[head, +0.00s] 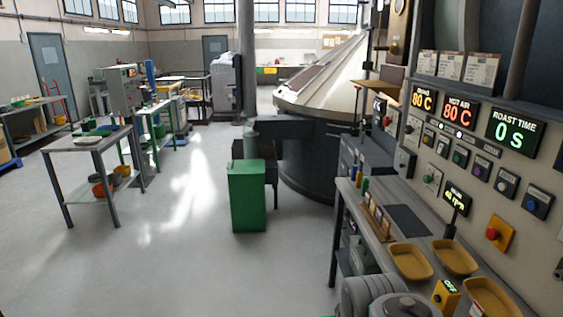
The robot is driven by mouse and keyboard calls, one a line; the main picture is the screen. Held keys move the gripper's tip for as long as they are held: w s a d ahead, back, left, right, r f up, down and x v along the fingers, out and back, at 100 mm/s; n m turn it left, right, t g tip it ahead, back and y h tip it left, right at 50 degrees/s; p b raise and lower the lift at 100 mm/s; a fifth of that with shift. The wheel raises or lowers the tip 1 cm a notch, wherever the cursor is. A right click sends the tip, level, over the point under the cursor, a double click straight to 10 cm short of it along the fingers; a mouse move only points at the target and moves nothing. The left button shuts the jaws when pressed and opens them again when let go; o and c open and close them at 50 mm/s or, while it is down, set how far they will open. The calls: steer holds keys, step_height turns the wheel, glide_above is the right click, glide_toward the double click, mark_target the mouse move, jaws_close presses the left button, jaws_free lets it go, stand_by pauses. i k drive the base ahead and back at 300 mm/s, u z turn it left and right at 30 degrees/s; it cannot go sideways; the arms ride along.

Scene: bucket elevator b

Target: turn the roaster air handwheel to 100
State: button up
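No handwheel that I can make out as the roaster air handwheel shows in the head view. The roaster's control panel (473,190) stands at the right, with lit displays. Two displays read 80 C, one of them labelled MET AIR or similar (460,112). The roast time display (514,133) reads 0 S. A smaller green display (457,198) sits lower, its text too small to read surely. My gripper is not in view. Grey rounded parts at the bottom edge look like my own arm.
A bench (353,211) with yellow trays (411,261) runs along the panel. A green bin (247,196) stands mid-floor before a large dark round vessel (312,172) with a pale cone. A grey table (82,143) stands left. The floor between is clear.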

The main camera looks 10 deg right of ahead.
mark_target(386, 121)
steer(key=u, duration=0.4)
steer(key=i, duration=2.5)
steer(key=z, duration=0.3)
steer(key=i, duration=2.5)
steer(key=z, duration=1.25)
steer(key=i, duration=0.9)
steer(key=z, duration=0.25)
